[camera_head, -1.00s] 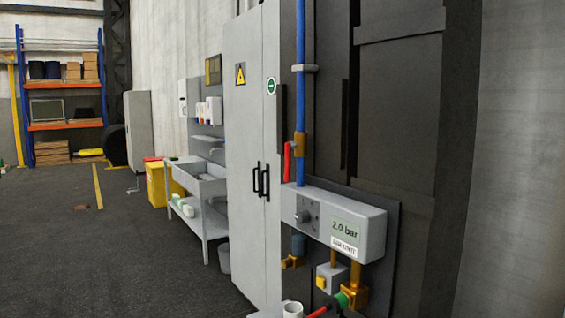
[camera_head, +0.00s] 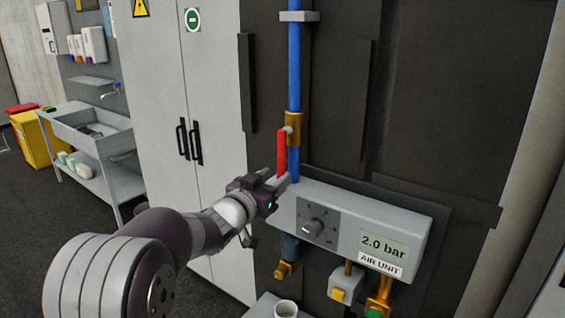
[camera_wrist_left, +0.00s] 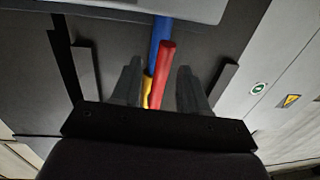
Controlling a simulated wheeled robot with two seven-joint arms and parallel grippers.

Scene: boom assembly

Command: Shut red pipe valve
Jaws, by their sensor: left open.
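The red valve handle (camera_head: 282,152) hangs down beside the blue pipe (camera_head: 294,65), joined to the brass valve body (camera_head: 294,128). The handle runs parallel to the pipe. My left gripper (camera_head: 283,183) is at the handle's lower end, just above the air unit. In the left wrist view the red handle (camera_wrist_left: 165,62) stands between the two open fingers (camera_wrist_left: 158,85), with a gap on both sides. The blue pipe and a strip of brass show behind it there. My right gripper is in neither view.
The grey air unit box (camera_head: 350,228) with a dial and a "2.0 bar" display sits right below the handle. A grey cabinet (camera_head: 170,100) stands to the left. A white cup (camera_head: 286,308) is at the bottom. A sink bench (camera_head: 95,130) is further left.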

